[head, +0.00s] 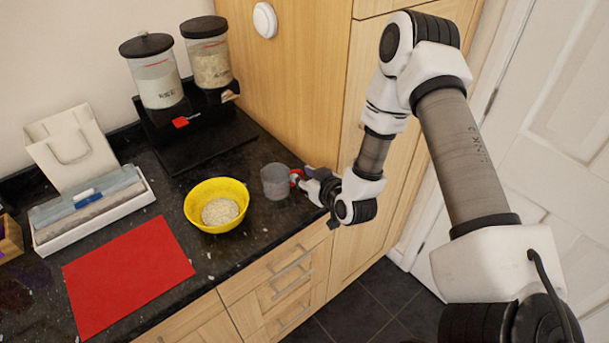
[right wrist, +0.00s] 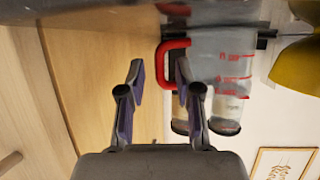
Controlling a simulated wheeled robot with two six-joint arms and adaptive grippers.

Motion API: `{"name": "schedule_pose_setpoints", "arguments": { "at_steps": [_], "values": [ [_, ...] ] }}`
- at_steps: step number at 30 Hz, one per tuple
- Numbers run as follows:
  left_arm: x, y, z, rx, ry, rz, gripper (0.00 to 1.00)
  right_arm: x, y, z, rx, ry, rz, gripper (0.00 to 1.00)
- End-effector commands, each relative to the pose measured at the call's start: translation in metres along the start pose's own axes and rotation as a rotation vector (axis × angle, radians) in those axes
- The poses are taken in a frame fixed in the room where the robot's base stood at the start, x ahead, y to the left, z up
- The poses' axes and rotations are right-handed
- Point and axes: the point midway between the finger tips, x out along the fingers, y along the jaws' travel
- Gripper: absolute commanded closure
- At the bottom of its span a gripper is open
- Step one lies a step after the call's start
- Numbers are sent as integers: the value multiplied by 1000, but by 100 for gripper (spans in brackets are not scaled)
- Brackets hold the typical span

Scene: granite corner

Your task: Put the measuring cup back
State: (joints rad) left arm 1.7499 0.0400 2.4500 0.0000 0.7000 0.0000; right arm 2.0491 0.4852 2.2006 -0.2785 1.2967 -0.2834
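The measuring cup (head: 275,182) is clear, with a red handle, and stands on the dark granite counter right of the yellow bowl. In the right wrist view, which looks upside down, the cup (right wrist: 225,55) shows red markings, and its red handle (right wrist: 161,62) lies between the finger lines. My right gripper (head: 304,181) is at the handle side of the cup. Its fingers (right wrist: 158,75) are apart, one overlapping the handle in the picture; contact cannot be told. My left gripper is not in view.
A yellow bowl (head: 201,201) of pale grains stands close left of the cup. A two-jar dispenser (head: 158,85) stands behind on a black base. A red mat (head: 128,275) and a white tray (head: 142,197) lie left. A tall wooden cabinet (head: 290,75) rises behind the cup.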

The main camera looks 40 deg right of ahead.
Motion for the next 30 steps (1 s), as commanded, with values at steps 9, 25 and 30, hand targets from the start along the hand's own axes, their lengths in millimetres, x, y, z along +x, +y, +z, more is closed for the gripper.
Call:
{"name": "schedule_pose_setpoints", "arguments": {
  "at_steps": [9, 25, 30],
  "values": [
    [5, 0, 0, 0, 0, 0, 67, -56, 1, 0, 10, -2, 2, 66],
    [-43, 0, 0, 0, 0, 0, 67, -120, -19, 25, -7, -121, -53, 66],
    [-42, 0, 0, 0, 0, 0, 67, -150, -72, 142, -9, -649, -142, 66]
  ]
}}
